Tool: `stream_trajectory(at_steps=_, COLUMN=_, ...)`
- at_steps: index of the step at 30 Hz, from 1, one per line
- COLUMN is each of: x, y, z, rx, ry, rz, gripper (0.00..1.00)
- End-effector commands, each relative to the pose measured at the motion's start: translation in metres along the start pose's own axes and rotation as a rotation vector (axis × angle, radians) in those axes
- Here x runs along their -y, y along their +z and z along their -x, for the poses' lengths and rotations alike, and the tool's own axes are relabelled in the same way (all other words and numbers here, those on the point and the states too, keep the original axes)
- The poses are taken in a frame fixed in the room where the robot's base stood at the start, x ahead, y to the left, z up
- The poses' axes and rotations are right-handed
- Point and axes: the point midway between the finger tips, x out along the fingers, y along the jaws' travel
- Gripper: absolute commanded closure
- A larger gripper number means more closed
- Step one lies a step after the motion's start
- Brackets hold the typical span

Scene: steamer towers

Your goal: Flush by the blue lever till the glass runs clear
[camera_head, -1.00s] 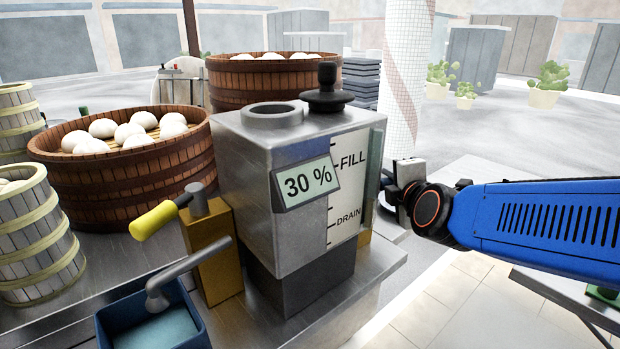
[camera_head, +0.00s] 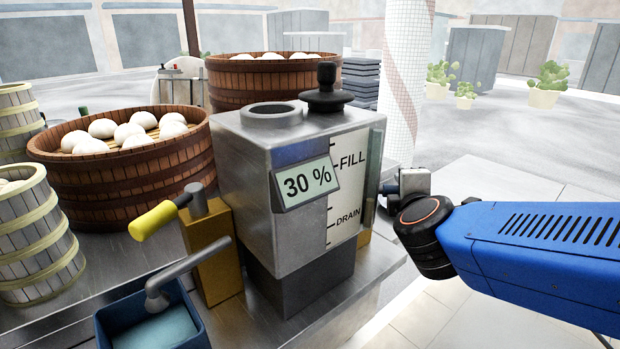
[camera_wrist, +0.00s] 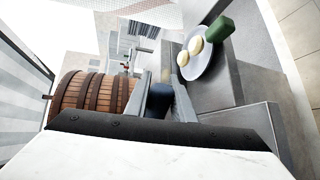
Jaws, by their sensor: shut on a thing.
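A grey metal tank (camera_head: 245,170) stands on the counter with a display (camera_head: 306,184) reading 30 %. Its white side panel (camera_head: 345,200) is marked FILL above and DRAIN below. A narrow glass strip (camera_head: 374,175) runs along the panel's right edge; its content is too small to tell. My gripper (camera_wrist: 163,80) is shut on a dark blue thing, seemingly the blue lever (camera_wrist: 158,101), in the wrist view. In the head view my wrist is at the tank's right side; the fingertips and blue lever are hidden there.
A yellow-handled lever (camera_head: 154,220) sits on a brass block (camera_head: 212,255) left of the tank, above a blue basin (camera_head: 150,325). Wooden steamers (camera_head: 120,185) with buns stand at left and behind. The wrist view shows a plate (camera_wrist: 205,70) with buns.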

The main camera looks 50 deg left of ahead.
Motion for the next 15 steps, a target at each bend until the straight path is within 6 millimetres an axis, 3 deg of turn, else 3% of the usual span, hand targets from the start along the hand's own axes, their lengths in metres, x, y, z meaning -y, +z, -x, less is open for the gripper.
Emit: stream_trajectory(at_steps=15, x=0.006, y=0.004, z=0.011, rx=0.063, ry=-0.011, rz=-0.013, gripper=1.0)
